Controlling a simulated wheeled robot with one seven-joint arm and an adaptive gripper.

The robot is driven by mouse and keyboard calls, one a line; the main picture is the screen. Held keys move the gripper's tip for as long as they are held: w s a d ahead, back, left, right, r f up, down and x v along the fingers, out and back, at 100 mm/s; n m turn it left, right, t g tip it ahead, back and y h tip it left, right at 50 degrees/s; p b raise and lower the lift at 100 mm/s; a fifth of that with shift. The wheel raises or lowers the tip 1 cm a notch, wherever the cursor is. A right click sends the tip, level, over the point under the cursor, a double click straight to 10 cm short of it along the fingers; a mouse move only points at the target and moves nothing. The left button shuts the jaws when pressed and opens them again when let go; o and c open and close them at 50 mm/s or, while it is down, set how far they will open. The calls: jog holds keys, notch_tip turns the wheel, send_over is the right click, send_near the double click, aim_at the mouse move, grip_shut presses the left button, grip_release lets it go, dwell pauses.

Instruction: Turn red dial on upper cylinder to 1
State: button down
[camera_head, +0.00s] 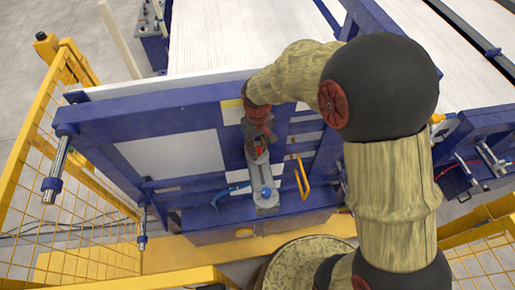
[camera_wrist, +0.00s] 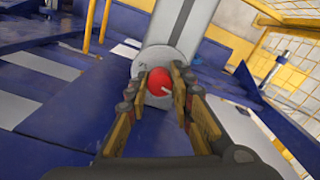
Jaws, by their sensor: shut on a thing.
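The red dial (camera_wrist: 158,81) sits on the round end of a grey cylinder (camera_wrist: 172,35) in the wrist view. A short white mark on the dial points to the lower right; no numbers are readable. My gripper (camera_wrist: 158,84) has a finger on each side of the dial and is shut on it. In the head view, my gripper (camera_head: 259,142) is at the upper part of the grey upright assembly (camera_head: 262,172) on the blue frame. Only a little of the red dial (camera_head: 259,151) shows there, and the gripper hides the rest.
A blue knob (camera_head: 266,191) is lower on the grey assembly. A yellow handle (camera_head: 301,177) is to its right and a blue hose (camera_head: 230,191) to its left. Yellow mesh fencing (camera_head: 85,215) stands at the left. The blue frame (camera_head: 155,108) surrounds the work area.

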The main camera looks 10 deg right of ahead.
jog(key=shift+n, duration=2.2)
jog(key=c, duration=1.5)
grip_release()
jog(key=shift+c, duration=0.2)
jog(key=shift+r, duration=0.1)
notch_tip(320, 180, up, 12)
